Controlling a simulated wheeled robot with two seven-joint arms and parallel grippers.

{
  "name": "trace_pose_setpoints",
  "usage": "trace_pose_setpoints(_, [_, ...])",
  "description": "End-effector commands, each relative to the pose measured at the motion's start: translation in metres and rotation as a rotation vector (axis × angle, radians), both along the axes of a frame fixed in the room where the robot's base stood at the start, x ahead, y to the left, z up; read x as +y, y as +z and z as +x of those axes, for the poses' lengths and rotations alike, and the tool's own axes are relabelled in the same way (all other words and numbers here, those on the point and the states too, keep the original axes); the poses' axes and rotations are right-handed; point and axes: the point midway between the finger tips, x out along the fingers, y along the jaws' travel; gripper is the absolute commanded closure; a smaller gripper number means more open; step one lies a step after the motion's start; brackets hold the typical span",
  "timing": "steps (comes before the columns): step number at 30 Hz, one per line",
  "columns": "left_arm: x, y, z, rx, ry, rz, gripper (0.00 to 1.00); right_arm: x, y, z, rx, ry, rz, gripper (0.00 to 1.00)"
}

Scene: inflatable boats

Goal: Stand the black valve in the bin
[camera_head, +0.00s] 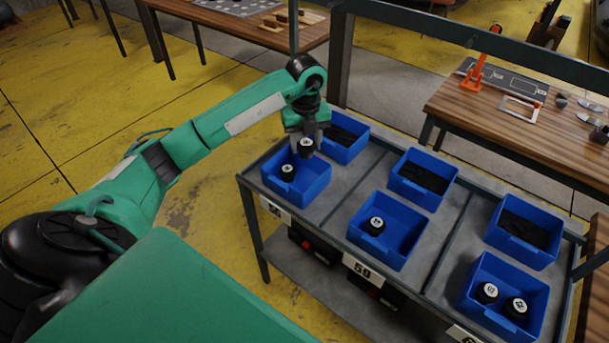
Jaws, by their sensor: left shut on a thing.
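My left gripper (306,138) points down above the back part of the front-left blue bin (318,182). It is shut on a black valve (306,148) with a pale round top, which looks upright. Whether the held valve touches the bin floor is hard to tell. Another black valve (288,172) stands in the same bin, in front of and left of the held one. The front-middle blue bin (398,256) holds one black valve (375,226). The front-right blue bin (538,305) holds two, one (487,292) beside the other (516,308). My right gripper is out of view.
The bins stand on a grey metal rack (335,212) with raised dividers. Three back bins, left (349,153), middle (406,193) and right (519,249), hold dark contents. A metal post and beam (450,40) rise behind. A wooden table (500,128) with tools stands back right.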

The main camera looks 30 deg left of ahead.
Motion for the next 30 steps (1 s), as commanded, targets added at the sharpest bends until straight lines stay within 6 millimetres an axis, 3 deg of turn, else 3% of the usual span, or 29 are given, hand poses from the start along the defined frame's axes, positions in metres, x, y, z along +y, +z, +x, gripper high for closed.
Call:
trace_pose_setpoints(3, [0.000, -0.031, -0.001, 0.006, 0.000, -0.001, 0.77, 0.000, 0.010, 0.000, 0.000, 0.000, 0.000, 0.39])
trace_pose_setpoints(9, [0.000, -0.075, 0.000, 0.002, 0.000, -0.001, 0.77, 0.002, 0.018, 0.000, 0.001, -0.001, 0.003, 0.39])
trace_pose_setpoints(17, [0.000, -0.096, 0.000, 0.000, -0.001, 0.000, 0.77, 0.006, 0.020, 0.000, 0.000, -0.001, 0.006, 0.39])
trace_pose_setpoints(24, [0.000, -0.129, 0.000, 0.001, -0.002, 0.000, 0.77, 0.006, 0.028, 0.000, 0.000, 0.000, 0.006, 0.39])
trace_pose_setpoints(30, [0.000, -0.134, 0.000, -0.001, -0.002, 0.000, 0.77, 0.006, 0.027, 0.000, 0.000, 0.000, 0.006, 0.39])
